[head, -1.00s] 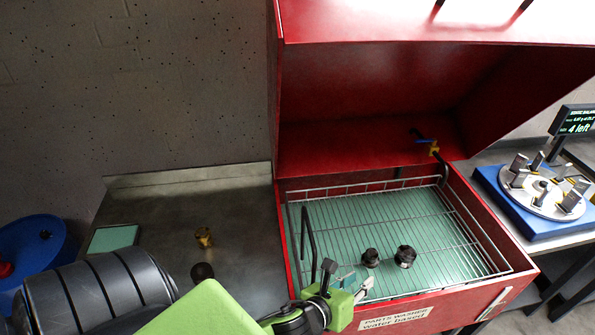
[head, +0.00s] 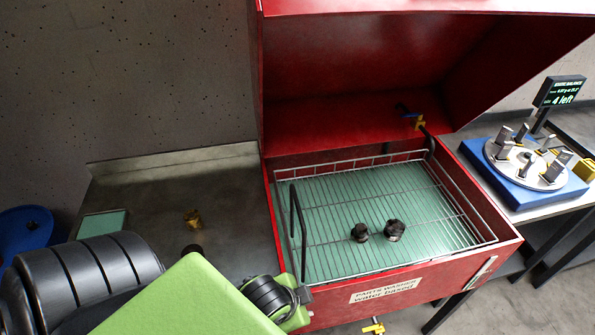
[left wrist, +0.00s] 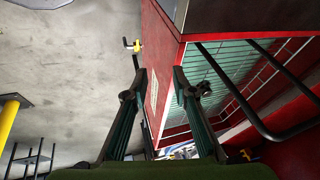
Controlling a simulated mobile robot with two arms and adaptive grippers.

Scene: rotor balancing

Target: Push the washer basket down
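The wire washer basket (head: 345,274) sits inside the red parts washer (head: 500,252), over a green surface. Two small dark parts (head: 393,230) (head: 359,232) are in the basket. Its black bar handle (head: 303,240) stands up at the basket's left side; the handle also shows in the left wrist view (left wrist: 232,88). My left gripper (left wrist: 158,68) is open and empty in the left wrist view, with the washer's red wall beyond its fingers. In the head view it is by the washer's front left corner, its fingers mostly hidden. My right gripper is not in view.
The washer's red lid (head: 350,70) is up. A metal bench (head: 150,200) with a brass part (head: 193,218) is at the left. A blue balancing machine (head: 525,190) stands on the right table, its screen (head: 559,91) reading "4 left". A blue drum (head: 25,232) is at far left.

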